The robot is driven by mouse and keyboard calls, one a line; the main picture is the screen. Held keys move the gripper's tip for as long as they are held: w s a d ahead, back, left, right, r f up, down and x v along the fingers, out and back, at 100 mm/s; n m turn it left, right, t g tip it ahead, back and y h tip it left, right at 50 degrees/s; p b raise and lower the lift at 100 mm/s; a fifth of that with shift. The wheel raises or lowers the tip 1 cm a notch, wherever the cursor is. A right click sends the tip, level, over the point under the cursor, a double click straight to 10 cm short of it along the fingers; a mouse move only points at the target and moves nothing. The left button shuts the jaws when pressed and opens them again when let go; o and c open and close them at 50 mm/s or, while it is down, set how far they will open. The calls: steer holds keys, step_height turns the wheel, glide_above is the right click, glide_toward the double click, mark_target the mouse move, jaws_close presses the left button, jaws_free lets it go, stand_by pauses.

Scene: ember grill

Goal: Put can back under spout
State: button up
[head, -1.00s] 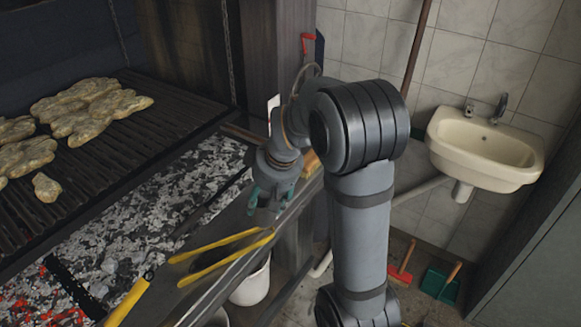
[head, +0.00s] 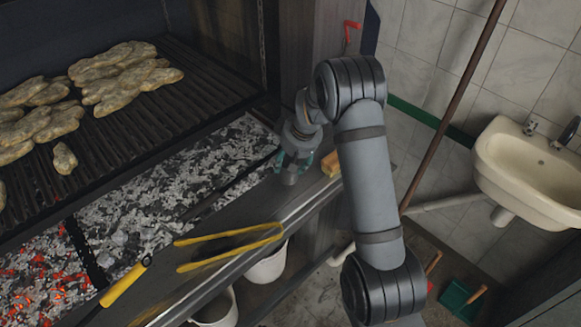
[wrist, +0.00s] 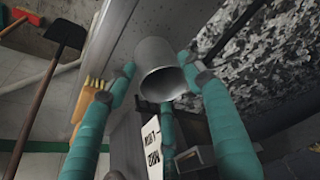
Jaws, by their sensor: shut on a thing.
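A grey metal can (wrist: 157,62) shows in the wrist view between my gripper's teal fingers, its open, dark mouth toward the camera. My gripper (wrist: 155,85) is shut on it. In the head view, my gripper (head: 293,162) is over the metal ledge (head: 240,215) in front of the coals. A grey bit of the can (head: 289,177) shows below the fingers. I cannot tell whether the can touches the ledge. I cannot make out the spout in either view.
Yellow-handled tongs (head: 225,245) lie along the ledge. A wooden brush (wrist: 88,100) is close beside the fingers. Hot coals (head: 150,190) lie behind the ledge, under the grill rack (head: 120,125). White buckets (head: 268,265) stand below. A sink (head: 535,165) is at right.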

steer(key=shift+d+f, duration=0.1)
steer(key=shift+f, duration=1.6)
steer(key=shift+f, duration=0.1)
steer(key=o, duration=1.1)
steer(key=shift+o, duration=0.7)
steer(key=shift+r, duration=0.45)
steer(key=b+v, duration=0.1)
steer(key=v, duration=1)
steer(key=shift+r+b, duration=0.15)
steer(key=shift+b, duration=0.25)
steer(key=shift+s+d, duration=0.1)
